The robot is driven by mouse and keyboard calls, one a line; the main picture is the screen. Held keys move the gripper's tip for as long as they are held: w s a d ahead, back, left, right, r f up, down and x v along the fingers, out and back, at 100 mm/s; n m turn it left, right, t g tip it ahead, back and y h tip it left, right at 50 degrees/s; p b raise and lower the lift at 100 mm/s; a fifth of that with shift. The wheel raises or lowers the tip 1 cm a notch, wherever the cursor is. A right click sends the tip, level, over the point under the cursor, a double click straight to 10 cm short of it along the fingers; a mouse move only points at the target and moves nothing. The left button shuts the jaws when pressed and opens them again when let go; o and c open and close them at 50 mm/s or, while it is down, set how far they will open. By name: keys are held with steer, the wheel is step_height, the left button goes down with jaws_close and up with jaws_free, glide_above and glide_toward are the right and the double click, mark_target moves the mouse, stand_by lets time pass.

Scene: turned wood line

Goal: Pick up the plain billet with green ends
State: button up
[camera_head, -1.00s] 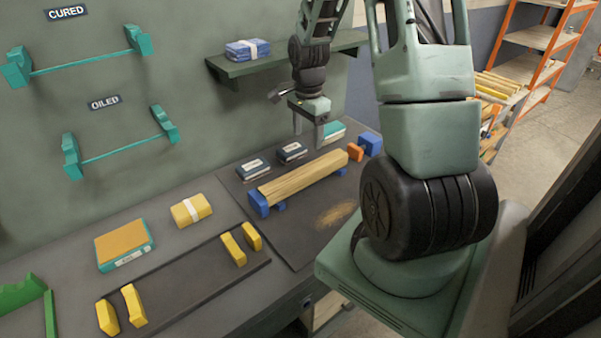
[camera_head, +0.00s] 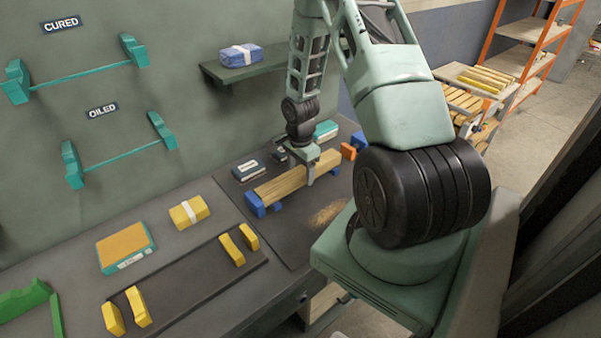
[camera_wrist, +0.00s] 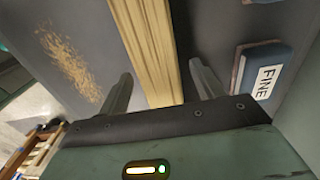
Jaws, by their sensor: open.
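A long pale wooden billet (camera_head: 276,188) lies in blue supports (camera_head: 255,204) on the dark mat of the bench. I see no green on it; its ends are partly hidden by the blue supports and my gripper. My gripper (camera_head: 310,168) is over the billet, right of its middle, with a finger reaching down its near side. In the wrist view the open fingers (camera_wrist: 160,84) stand on either side of the billet (camera_wrist: 148,40), with a gap on both sides. I cannot tell whether they reach below its top.
A block marked FINE (camera_wrist: 263,75) lies close beside the right finger in the wrist view. An orange knob (camera_head: 348,151) is at the far end of the supports. Wood shavings (camera_head: 328,214) lie on the near side. More billets (camera_head: 466,102) lie on a cart at right.

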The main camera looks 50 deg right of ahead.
steer(key=shift+f, duration=0.75)
steer(key=c, duration=1.3)
steer(key=shift+c, duration=0.2)
steer(key=shift+r, duration=0.15)
